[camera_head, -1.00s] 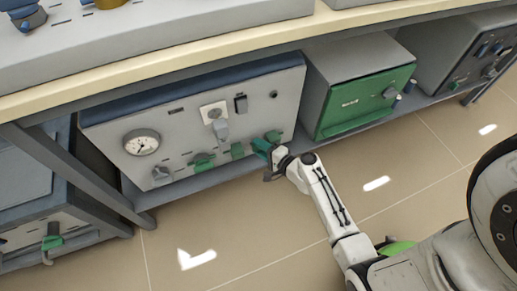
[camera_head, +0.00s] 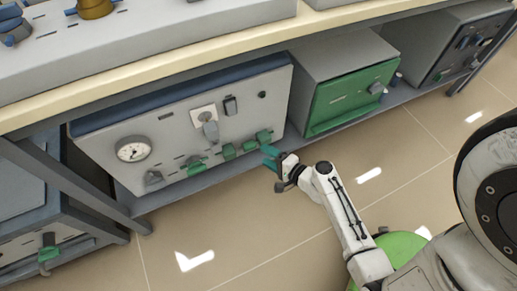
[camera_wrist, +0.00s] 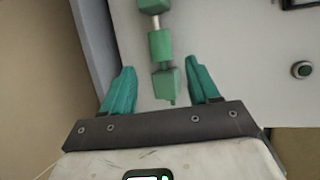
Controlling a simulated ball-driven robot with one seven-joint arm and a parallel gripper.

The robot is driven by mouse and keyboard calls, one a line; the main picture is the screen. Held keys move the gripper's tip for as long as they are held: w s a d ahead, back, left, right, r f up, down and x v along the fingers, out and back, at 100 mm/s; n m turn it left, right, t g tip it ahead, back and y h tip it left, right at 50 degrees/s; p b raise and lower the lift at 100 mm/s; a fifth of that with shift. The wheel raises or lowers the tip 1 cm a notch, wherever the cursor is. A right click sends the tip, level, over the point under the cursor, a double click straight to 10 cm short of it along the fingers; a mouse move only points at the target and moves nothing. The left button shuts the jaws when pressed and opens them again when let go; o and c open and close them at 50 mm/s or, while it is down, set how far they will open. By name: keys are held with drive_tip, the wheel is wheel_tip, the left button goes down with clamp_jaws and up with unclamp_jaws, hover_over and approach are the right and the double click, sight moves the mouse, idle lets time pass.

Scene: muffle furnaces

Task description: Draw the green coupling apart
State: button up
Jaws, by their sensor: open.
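The green coupling (camera_head: 249,145) runs along the lower right front of the grey furnace panel. In the wrist view it is a row of green blocks (camera_wrist: 160,45), with a pale metal rod showing between the upper two. My gripper (camera_head: 270,156) is open, with teal fingers, just off the panel near the right end of the row. In the wrist view my gripper (camera_wrist: 160,68) has one finger on each side of the nearest green block (camera_wrist: 167,84), with visible gaps and no grip on it. Whether the coupling's halves are joined is unclear.
The furnace panel (camera_head: 180,125) carries a round gauge (camera_head: 133,149), a switch and other green fittings (camera_head: 196,167). A green-fronted furnace (camera_head: 345,100) stands to the right on the same low shelf. The worktop (camera_head: 150,83) overhangs above. The tiled floor (camera_head: 230,225) in front is clear.

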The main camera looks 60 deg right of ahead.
drive_tip(key=v, duration=0.3)
drive_tip(key=shift+s+r, duration=0.1)
drive_tip(key=shift+s, duration=0.15)
idle(0.4)
